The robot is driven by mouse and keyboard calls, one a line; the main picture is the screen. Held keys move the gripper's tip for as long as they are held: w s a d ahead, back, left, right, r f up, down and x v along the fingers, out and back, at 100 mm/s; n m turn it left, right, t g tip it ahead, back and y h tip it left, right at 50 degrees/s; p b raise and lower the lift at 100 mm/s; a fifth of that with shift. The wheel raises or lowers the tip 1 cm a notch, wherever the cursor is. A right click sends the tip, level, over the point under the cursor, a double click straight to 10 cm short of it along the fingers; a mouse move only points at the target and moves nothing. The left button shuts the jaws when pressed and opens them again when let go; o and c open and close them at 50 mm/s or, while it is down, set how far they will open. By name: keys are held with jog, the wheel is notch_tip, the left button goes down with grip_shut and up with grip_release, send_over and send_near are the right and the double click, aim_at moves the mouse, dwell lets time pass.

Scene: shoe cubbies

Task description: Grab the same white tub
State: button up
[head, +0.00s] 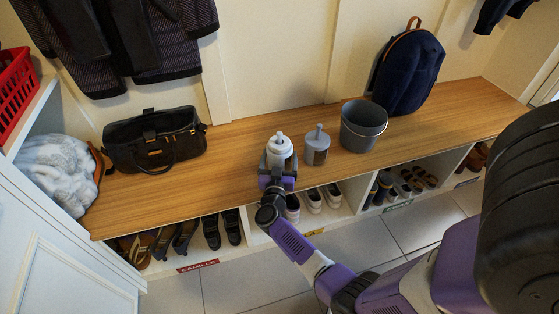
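A white tub (280,145) with a small knob or spout on top stands upright on the wooden bench top (235,150), near the middle. The gripper hides the tub's lower part. I cannot tell whether the fingers press on the tub or stand slightly apart from it.
A grey dispenser (316,146) stands close to the tub's right, then a dark grey bucket (362,127) and a navy backpack (408,72). A black bag (155,140) sits at the left. Cubbies with shoes (313,200) lie below. Bench between bag and tub is clear.

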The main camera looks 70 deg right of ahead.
jog(key=c, duration=1.1)
jog(key=shift+c, duration=0.6)
jog(key=shift+r, duration=0.1)
